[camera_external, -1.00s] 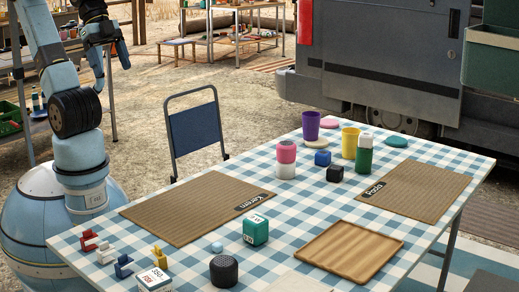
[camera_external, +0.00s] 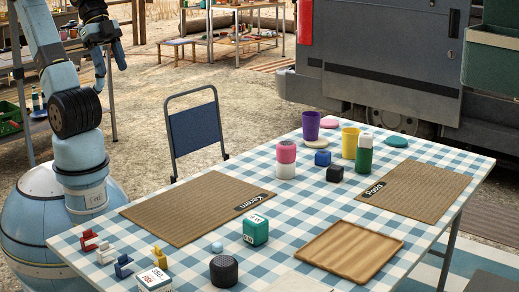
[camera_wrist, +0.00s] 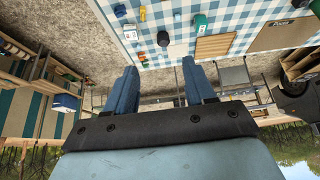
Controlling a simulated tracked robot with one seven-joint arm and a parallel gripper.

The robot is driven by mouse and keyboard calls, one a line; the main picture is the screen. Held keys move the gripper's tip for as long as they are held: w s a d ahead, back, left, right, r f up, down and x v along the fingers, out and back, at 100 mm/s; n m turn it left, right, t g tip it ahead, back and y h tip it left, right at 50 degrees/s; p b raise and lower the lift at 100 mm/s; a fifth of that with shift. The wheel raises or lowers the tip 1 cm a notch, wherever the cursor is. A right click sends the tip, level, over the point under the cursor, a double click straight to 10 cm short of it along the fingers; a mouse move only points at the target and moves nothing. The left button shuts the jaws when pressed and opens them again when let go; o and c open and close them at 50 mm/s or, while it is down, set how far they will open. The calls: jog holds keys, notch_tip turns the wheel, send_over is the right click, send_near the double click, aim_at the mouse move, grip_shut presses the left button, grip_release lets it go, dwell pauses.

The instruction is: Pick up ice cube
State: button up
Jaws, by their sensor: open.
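A small pale blue lump that looks like the ice cube (camera_external: 217,247) lies on the blue checked cloth near the front of the table, between the black round speaker (camera_external: 223,270) and the brown mat marked Karam (camera_external: 195,207). It shows tiny in the wrist view (camera_wrist: 177,17), near the top edge. My gripper (camera_external: 112,68) is raised at the upper left, well away from the table and the cube. In the wrist view its two blue fingers (camera_wrist: 160,75) are spread apart with nothing between them.
A teal box (camera_external: 256,229) stands right of the cube. Small red, blue and yellow pieces and a white tin (camera_external: 154,281) are at the front left. A wooden tray (camera_external: 349,250) is at the right. Cups stand farther back. A folding chair (camera_external: 195,132) stands behind the table.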

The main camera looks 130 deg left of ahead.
jog(key=g, duration=0.6)
send_over(216, 243)
notch_tip(216, 243, down, 28)
jog(key=f, duration=0.8)
jog(key=shift+w+a+f, duration=0.1)
jog(key=shift+a+f, duration=0.1)
jog(key=shift+f, duration=0.2)
jog(key=shift+d+f, duration=0.2)
jog(key=shift+f, duration=2.5)
jog(key=shift+c, duration=0.5)
grip_shut()
